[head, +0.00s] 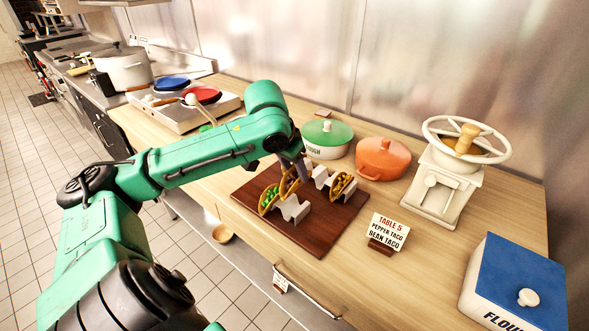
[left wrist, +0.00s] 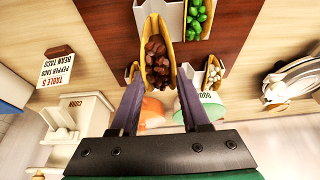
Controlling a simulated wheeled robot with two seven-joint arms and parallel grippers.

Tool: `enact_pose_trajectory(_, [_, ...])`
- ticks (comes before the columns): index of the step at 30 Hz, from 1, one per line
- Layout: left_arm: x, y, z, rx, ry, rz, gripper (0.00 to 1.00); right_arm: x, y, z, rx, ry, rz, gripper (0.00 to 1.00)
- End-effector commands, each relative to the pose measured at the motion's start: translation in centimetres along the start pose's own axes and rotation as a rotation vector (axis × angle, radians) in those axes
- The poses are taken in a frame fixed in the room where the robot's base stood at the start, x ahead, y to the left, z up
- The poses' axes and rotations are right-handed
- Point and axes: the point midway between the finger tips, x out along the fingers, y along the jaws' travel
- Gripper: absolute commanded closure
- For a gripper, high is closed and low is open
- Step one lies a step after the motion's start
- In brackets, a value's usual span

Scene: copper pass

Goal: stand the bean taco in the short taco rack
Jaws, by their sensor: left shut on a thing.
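The bean taco (left wrist: 157,60), a yellow shell with brown filling, is between the fingers of my left gripper (left wrist: 160,100), which is shut on it. In the head view the taco (head: 288,184) is partly behind my gripper (head: 300,168), close to the short taco rack. The short white rack (head: 294,211) stands on the near part of a dark board, with a green-filled taco (head: 269,198) at its left end. The held taco overlaps this rack in the wrist view; I cannot tell whether they touch. My right gripper is not in view.
A longer rack (head: 321,174) behind holds a taco (head: 343,185) at its right end; a white-filled taco (left wrist: 212,73) shows in the wrist view. The board (head: 318,240) is bare in front.

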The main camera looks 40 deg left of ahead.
Motion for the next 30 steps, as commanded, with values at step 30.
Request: enact_pose_trajectory(30, [7.3,0.0,3.0,0.000,0.001,0.000,1.00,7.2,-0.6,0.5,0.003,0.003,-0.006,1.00])
